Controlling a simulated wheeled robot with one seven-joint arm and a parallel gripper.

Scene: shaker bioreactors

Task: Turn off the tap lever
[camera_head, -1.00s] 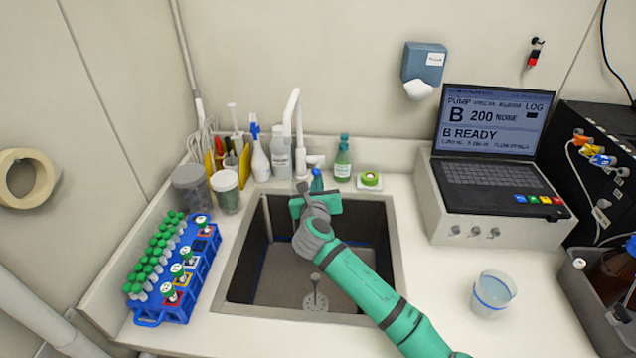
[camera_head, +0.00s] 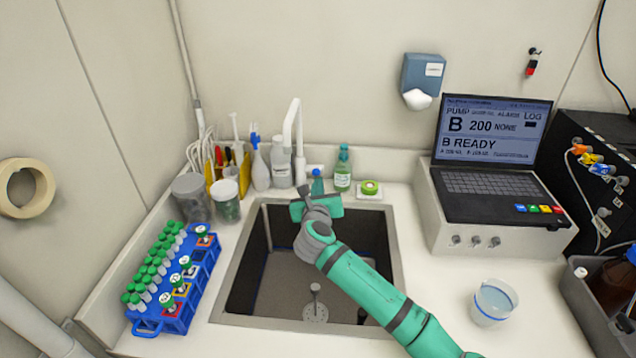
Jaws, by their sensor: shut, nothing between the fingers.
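The white tap (camera_head: 298,140) stands at the back edge of the sink (camera_head: 232,290), with its tall spout bending forward over the basin. My gripper (camera_head: 317,184) is at the back of the sink, just in front of and slightly right of the tap's base. Its teal hand lies across the sink's rear rim, and the fingers are mostly hidden. It appears shut and holds nothing visible. The tap lever is not clearly visible beside the tap's base, and I cannot tell whether my gripper touches it. Running water cannot be made out.
Bottles, including a green one (camera_head: 343,170), stand behind the sink. A blue tube rack (camera_head: 185,300) is on the left. The laptop (camera_head: 490,190) and a clear beaker (camera_head: 492,300) are on the right. Bare counter lies between sink and beaker.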

